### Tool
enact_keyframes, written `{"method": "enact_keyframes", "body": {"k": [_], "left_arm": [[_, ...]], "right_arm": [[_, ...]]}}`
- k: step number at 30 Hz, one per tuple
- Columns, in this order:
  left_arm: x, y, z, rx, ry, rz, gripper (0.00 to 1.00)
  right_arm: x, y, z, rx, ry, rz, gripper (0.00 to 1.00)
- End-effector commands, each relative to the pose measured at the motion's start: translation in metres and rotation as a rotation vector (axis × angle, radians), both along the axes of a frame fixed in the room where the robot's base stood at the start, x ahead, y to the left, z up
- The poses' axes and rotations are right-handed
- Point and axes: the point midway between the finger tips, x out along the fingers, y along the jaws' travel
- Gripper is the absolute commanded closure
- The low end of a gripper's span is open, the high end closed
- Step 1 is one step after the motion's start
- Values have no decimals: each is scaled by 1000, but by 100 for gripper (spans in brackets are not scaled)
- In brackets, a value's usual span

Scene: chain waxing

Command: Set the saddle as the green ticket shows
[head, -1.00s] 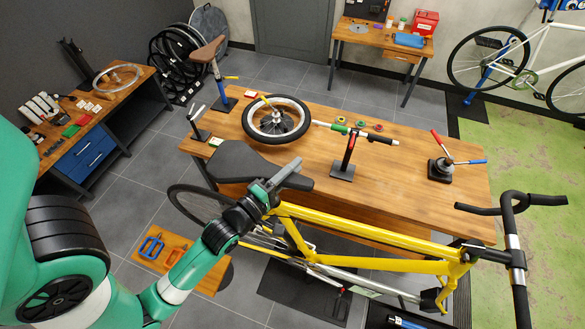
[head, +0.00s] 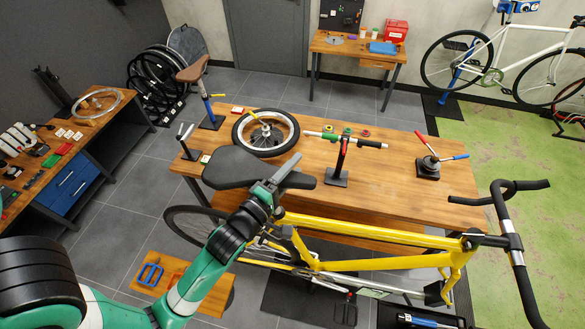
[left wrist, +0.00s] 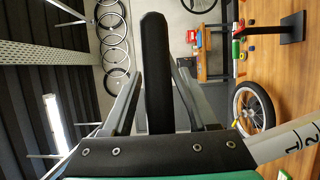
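The black saddle (head: 232,167) is on the yellow bike (head: 350,228), in front of the long wooden bench. My left gripper (head: 280,172) is at the narrow nose of this saddle. In the left wrist view the saddle nose (left wrist: 155,70) lies between the two fingers, whose tips meet its edges, so the gripper looks shut on it. A pale tube marked 1 and 2 (left wrist: 295,143) shows at the lower right there. A small green-and-white card (head: 205,159) lies on the bench's left end; its writing is too small to read. My right gripper is out of view.
On the long bench (head: 400,200) are a wheel (head: 288,127), a red-and-black stand (head: 340,165) and a black holder with red and blue handles (head: 428,167). The handlebar (head: 510,220) is at the right. A brown-saddled post (head: 195,70) stands at the bench's left.

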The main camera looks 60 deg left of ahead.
Motion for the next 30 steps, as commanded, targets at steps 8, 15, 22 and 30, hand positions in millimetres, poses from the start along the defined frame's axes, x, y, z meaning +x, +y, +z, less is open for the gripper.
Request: {"method": "enact_keyframes", "body": {"k": [8,15,22,30], "left_arm": [[-9,-5,-3,-1,3,-1,41],[-58,-31,-6,-1,4,-4,41],[-93,-49,0,-3,8,3,41],[-103,-54,0,0,1,-1,41]], "right_arm": [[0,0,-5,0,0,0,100],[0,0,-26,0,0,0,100],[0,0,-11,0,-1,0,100],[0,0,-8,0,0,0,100]]}}
